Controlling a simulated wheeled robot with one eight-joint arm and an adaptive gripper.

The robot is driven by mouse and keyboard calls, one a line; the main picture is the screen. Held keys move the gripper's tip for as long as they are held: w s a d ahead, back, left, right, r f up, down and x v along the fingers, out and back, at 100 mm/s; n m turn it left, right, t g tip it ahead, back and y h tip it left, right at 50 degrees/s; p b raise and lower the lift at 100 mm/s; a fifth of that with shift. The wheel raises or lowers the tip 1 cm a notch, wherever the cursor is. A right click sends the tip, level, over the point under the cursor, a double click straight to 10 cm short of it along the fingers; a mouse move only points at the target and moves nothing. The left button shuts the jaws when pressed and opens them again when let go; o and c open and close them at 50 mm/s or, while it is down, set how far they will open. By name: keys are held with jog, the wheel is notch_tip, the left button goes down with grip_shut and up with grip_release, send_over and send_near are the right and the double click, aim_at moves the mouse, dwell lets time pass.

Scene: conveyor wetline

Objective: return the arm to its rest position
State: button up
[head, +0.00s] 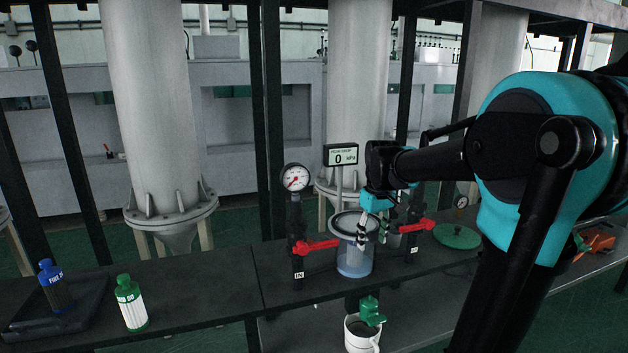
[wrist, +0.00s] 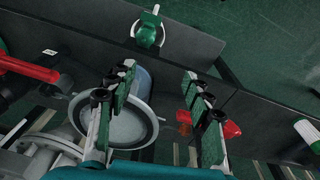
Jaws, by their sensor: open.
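My arm reaches in from the right of the head view, and my gripper (head: 372,232) hangs fingers down beside the top of the clear filter housing (head: 354,262). In the wrist view my gripper (wrist: 160,108) has its two padded fingers well apart, with nothing held between them. The round top of the housing (wrist: 135,132) lies partly behind the left finger in that view. Whether a finger touches the housing cannot be told.
Red valve handles (head: 316,246) (head: 418,226) flank the housing. A gauge (head: 295,178) and a display (head: 341,155) reading 0 kPa stand behind. A mug (head: 357,343) sits below a green tap (head: 371,311). A blue bottle (head: 52,285), a green-and-white bottle (head: 131,303) and a green disc (head: 457,236) stand apart.

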jog(key=s+d+f+m+t, duration=0.2)
jog(key=s+f+m, duration=0.3)
jog(key=s+f, duration=1.2)
jog(key=shift+s+d+t, duration=0.25)
jog(key=shift+d+t, duration=0.1)
jog(key=shift+t, duration=0.25)
